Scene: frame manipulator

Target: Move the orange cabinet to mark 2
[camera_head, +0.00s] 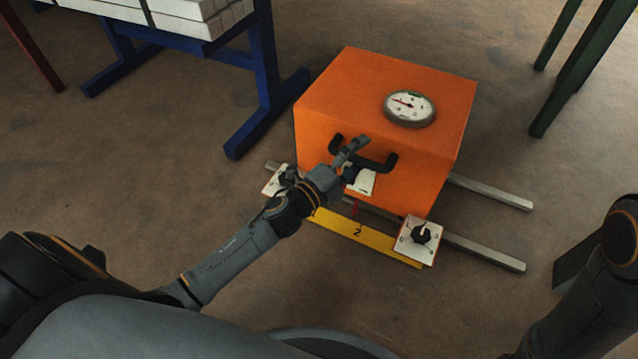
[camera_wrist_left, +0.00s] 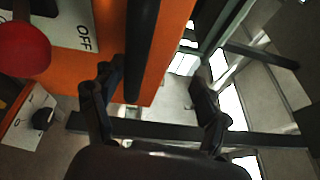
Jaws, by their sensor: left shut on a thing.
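The orange cabinet (camera_head: 375,130) stands on two grey rails, with a round dial (camera_head: 409,106) on top and a dark handle (camera_head: 378,163) on its near face. My left gripper (camera_head: 350,152) is shut on the handle near its left end. In the left wrist view the dark handle bar (camera_wrist_left: 141,45) runs between my gripper's fingers (camera_wrist_left: 155,95). A yellow strip (camera_head: 385,247) marked 2 lies at the cabinet's near side. A small red pointer (camera_head: 355,208) shows below the cabinet, just above the figure 2. My right gripper is out of view.
Rails (camera_head: 490,192) extend right past the cabinet. White plates with black knobs sit at the strip's right (camera_head: 421,238) and left ends. A blue-legged table (camera_head: 262,75) with white boxes stands at back left, green legs (camera_head: 580,75) at back right.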

